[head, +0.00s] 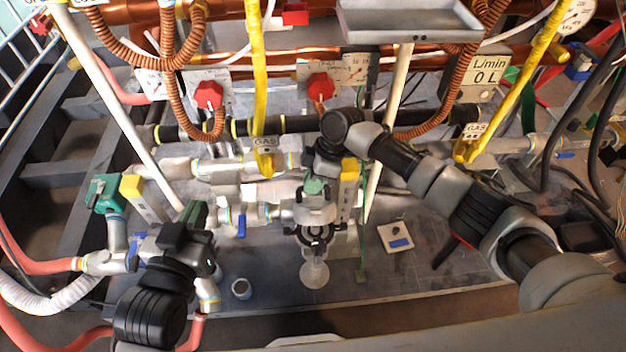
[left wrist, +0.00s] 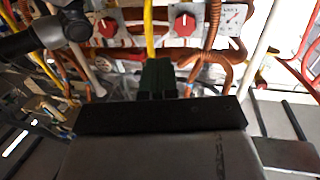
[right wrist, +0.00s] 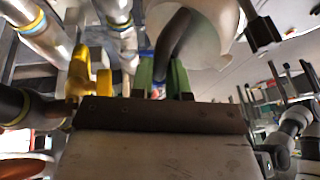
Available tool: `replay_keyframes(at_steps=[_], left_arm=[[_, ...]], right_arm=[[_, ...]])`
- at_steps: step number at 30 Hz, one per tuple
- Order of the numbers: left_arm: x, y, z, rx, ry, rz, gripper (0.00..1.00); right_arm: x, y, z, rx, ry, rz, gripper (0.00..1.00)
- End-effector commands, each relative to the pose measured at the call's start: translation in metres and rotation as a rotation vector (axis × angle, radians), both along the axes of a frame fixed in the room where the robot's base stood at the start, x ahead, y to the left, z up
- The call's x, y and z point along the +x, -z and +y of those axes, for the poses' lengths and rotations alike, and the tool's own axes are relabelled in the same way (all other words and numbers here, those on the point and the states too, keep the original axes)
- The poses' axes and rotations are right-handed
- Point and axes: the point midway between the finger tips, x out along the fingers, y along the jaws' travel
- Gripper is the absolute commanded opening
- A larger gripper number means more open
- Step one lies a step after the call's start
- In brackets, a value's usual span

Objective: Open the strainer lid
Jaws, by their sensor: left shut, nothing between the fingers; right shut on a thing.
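I cannot tell whether this piece is the lid itself. My left gripper (head: 197,212) is shut and empty, left of the strainer. In the left wrist view its dark fingers (left wrist: 157,75) are together.
Yellow gas pipes (head: 257,70), red valve knobs (head: 321,87) and corrugated copper hoses (head: 180,90) crowd the space behind. A small grey cup (head: 241,289) and a white plate (head: 396,237) sit on the dark panel.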

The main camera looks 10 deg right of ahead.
Motion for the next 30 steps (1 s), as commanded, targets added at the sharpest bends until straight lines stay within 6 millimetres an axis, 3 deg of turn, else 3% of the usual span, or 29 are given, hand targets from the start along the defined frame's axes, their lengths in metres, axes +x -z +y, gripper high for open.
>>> replay_keyframes(at_steps=[2,3,7,20,30], left_arm=[[0.000,0.000,0.000,0.000,0.000,0.000,0.00],[0.000,0.000,0.000,0.000,0.000,0.000,0.00],[0.000,0.000,0.000,0.000,0.000,-0.001,0.00],[-0.001,0.005,0.002,0.012,-0.003,0.046,0.00],[-0.024,0.045,0.015,0.097,-0.026,0.397,0.00]], right_arm=[[0.000,0.002,-0.001,-0.002,0.000,-0.001,0.00],[0.000,0.002,-0.001,-0.003,-0.001,0.000,0.20],[0.000,0.002,-0.001,-0.002,0.000,0.000,0.40],[0.001,-0.008,-0.003,0.000,0.001,-0.001,0.41],[0.009,-0.054,-0.023,-0.002,0.001,-0.001,0.41]])
